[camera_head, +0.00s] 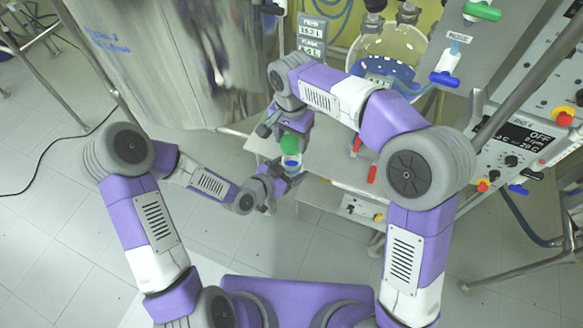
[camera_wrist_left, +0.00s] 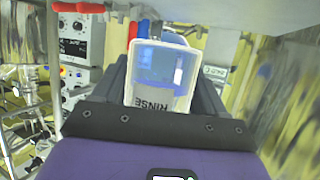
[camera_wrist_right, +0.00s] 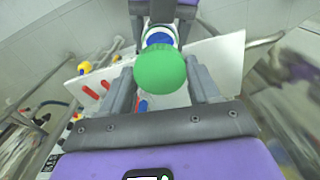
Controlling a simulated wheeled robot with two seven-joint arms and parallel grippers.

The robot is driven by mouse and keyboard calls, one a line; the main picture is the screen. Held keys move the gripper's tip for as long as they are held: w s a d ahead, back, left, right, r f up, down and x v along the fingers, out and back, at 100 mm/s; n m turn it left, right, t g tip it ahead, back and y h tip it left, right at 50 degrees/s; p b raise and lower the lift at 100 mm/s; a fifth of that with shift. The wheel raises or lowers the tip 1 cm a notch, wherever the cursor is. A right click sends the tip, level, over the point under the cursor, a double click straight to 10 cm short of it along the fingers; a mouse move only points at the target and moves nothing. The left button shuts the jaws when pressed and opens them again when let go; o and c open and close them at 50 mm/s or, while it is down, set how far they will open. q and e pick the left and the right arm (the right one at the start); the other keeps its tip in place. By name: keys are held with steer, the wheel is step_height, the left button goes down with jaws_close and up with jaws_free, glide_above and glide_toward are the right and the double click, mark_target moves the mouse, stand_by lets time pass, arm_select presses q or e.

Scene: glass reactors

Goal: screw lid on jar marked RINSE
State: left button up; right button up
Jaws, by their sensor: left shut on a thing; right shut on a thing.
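The jar (camera_wrist_left: 157,75) is a pale, see-through container with RINSE lettering on its side. My left gripper (camera_head: 277,178) is shut on it, one finger on each side in the left wrist view. The green round lid (camera_wrist_right: 160,72) is between the fingers of my right gripper (camera_head: 291,131), which is shut on it. In the head view the lid (camera_head: 289,144) is just above the jar (camera_head: 291,162). In the right wrist view the jar's blue and white top (camera_wrist_right: 160,37) shows behind the lid, partly hidden. I cannot tell whether lid and jar touch.
A white shelf (camera_head: 338,197) with red-handled valves (camera_head: 371,174) is close to the right of the jar. A large metal vessel (camera_head: 160,60) stands at the left, and a glass reactor (camera_head: 395,47) stands behind. Open floor (camera_head: 60,230) lies at the left.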

steer(key=shift+f, duration=0.1)
steer(key=shift+f, duration=1.95)
steer(key=shift+f, duration=0.1)
steer(key=shift+f, duration=0.8)
steer(key=shift+f, duration=0.55)
arm_select(q)
jaws_close()
arm_select(e)
steer(key=m, duration=0.9)
steer(key=shift+m, duration=0.4)
